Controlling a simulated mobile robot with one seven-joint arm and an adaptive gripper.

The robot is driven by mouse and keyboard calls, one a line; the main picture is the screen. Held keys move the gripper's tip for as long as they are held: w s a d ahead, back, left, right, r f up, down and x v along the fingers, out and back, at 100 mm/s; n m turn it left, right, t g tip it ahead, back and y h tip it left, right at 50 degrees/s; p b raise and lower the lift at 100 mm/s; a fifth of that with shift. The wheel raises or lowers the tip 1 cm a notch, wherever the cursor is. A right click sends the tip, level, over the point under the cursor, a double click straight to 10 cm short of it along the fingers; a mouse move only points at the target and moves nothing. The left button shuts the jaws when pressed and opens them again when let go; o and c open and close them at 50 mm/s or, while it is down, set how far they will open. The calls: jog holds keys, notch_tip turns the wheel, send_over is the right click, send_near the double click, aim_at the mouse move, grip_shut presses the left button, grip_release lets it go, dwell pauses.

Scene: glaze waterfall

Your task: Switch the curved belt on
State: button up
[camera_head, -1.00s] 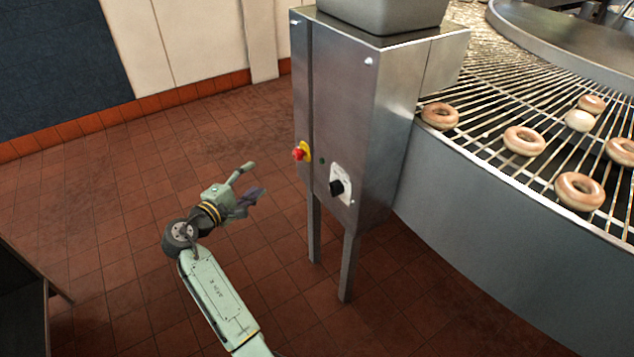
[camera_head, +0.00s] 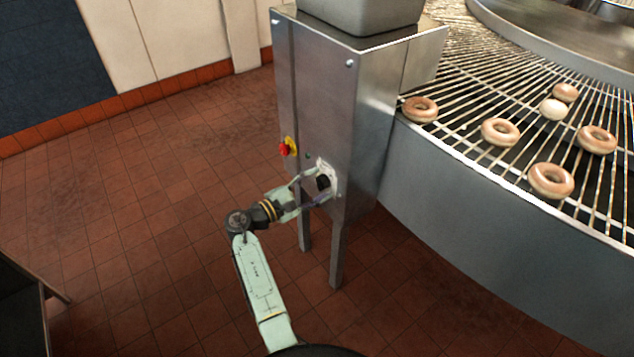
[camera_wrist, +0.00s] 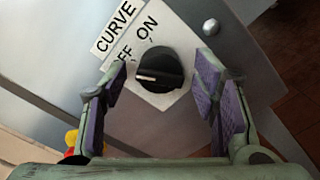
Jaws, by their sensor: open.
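The black rotary knob (camera_head: 323,182) sits on a white plate on the steel cabinet's front. In the wrist view the knob (camera_wrist: 160,70) is near the middle, beside the printed words "CURVE", "OFF" and "ON". Its white pointer mark points left in that view, nearer "OFF" than "ON". My gripper (camera_head: 313,189) is at the knob, its fingers spread. In the wrist view my gripper (camera_wrist: 163,95) has one purple-padded finger on each side of the knob, with gaps visible between pads and knob. The curved belt (camera_head: 470,120) carries several glazed rings.
A red emergency button on a yellow base (camera_head: 286,147) is on the cabinet (camera_head: 322,100), up and left of the knob. It shows partly at lower left in the wrist view (camera_wrist: 72,140). The tiled floor (camera_head: 130,220) left of the cabinet is clear.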

jog(key=shift+w+d, duration=0.15)
jog(key=shift+d, duration=0.05)
jog(key=shift+c, duration=0.5)
jog(key=c, duration=1)
jog(key=shift+c, duration=0.2)
